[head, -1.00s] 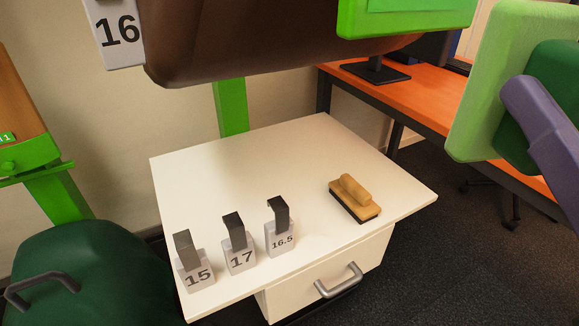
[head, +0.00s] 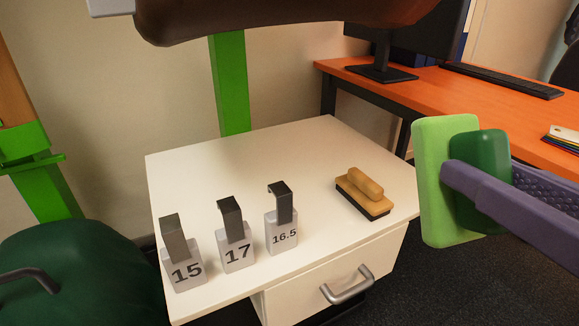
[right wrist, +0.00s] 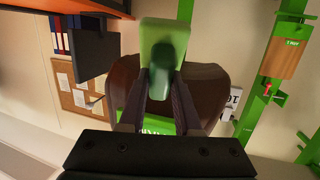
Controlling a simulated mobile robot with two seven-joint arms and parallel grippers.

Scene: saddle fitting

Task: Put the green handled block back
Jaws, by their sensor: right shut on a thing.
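The green handled block, a light green slab (head: 434,190) with a dark green grip (head: 492,150), is at the right of the head view. My right gripper (head: 470,178) is shut on the grip and holds the block in the air, just right of the white cabinet's edge. In the right wrist view the block (right wrist: 170,35) is between the fingertips (right wrist: 160,84), with the brown saddle (right wrist: 208,90) behind it. My left gripper is not in view.
A white cabinet top (head: 240,165) holds a wooden-backed brush (head: 362,192) and grey gauges marked 15 (head: 186,270), 17 (head: 237,253) and 16.5 (head: 284,233). The saddle (head: 270,20) overhangs it on a green post (head: 230,85). An orange desk (head: 420,90) stands behind right.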

